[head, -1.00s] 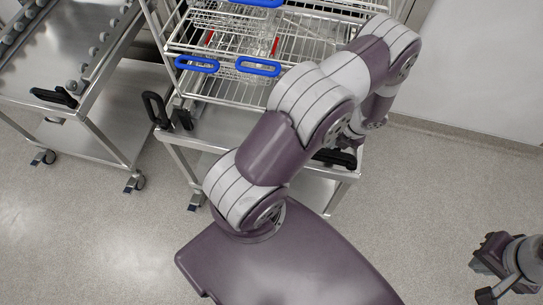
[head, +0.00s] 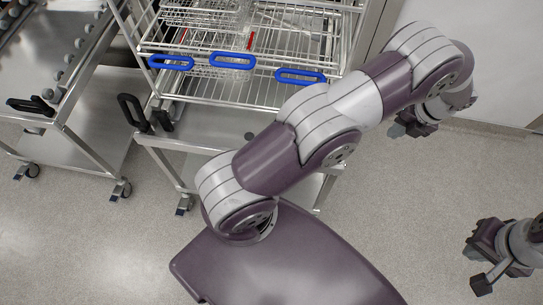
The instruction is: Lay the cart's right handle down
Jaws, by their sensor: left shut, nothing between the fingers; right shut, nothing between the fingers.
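The steel cart (head: 215,139) stands at centre left with a wire rack on it. A black loop handle (head: 131,111) stands raised at its front left corner, beside a black block. The cart's right handle is not visible; my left arm covers much of the cart's front right. My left gripper (head: 408,128) is shut and empty, to the right of the cart over the floor by the wall. My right gripper (head: 476,268) is shut and empty at the right edge, well away from the cart.
The wire rack (head: 205,92) has blue handles (head: 232,61) along its front. A second steel cart (head: 92,150) with rollers and a black handle (head: 30,106) stands to the left. Open floor (head: 400,200) lies at the right.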

